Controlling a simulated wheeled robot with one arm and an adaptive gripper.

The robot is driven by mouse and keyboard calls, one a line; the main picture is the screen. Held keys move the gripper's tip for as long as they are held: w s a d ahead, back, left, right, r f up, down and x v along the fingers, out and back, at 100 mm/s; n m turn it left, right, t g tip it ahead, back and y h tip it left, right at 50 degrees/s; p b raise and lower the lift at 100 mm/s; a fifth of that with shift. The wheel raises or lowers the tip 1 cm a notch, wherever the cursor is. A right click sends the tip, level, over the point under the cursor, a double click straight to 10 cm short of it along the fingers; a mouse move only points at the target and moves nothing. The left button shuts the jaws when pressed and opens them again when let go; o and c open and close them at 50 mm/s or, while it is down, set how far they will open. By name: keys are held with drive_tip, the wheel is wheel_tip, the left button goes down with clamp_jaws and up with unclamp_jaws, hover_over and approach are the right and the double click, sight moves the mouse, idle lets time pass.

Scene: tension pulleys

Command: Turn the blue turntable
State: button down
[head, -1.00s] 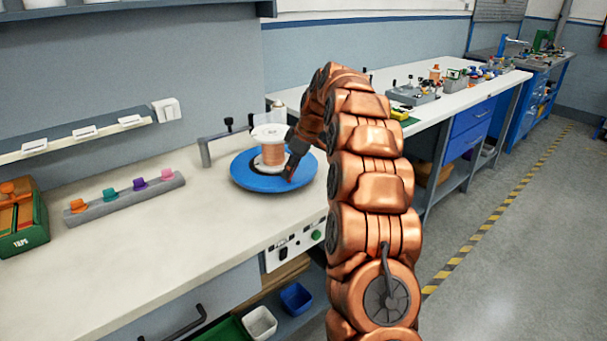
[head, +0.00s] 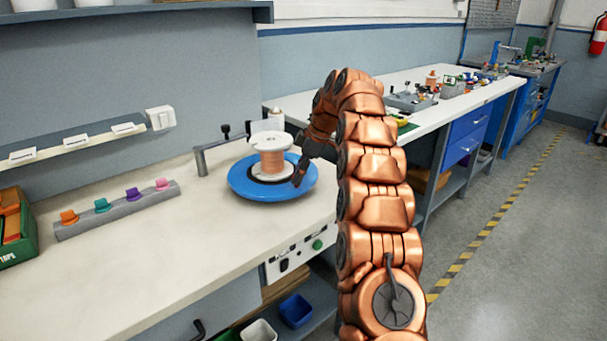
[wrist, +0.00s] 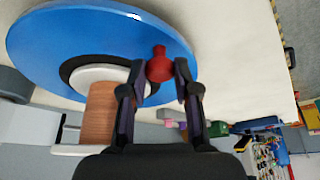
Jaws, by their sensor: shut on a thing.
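The blue turntable (head: 245,185) is a round disc on the white bench, with a dark ring at its middle. A copper-coloured wire spool (head: 271,163) with white flanges stands upright on it. In the wrist view the turntable (wrist: 60,40) fills the upper left and the spool (wrist: 100,108) hangs below it in the picture. A red knob (wrist: 159,66) is on the disc near its rim. My gripper (wrist: 160,72) is shut on the knob, one finger on each side. In the head view my gripper (head: 299,181) reaches the disc's right front part and the knob is hidden.
A grey bracket (head: 222,152) with dark knobs stands behind the turntable. A grey rail with several coloured pegs (head: 118,208) and a green box (head: 18,240) lie to the left. A control panel (head: 300,252) is on the bench front. Bench space left of the turntable is clear.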

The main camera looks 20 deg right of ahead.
idle(0.3)
drive_tip(key=c, duration=0.9)
unclamp_jaws()
drive_tip(key=shift+o, duration=0.2)
drive_tip(key=shift+d+r, duration=0.1)
drive_tip(key=shift+r, duration=0.05)
drive_tip(key=shift+v, duration=1.3)
drive_tip(key=s+d, duration=0.5)
drive_tip(key=d, duration=0.5)
drive_tip(key=shift+s+d, duration=0.3)
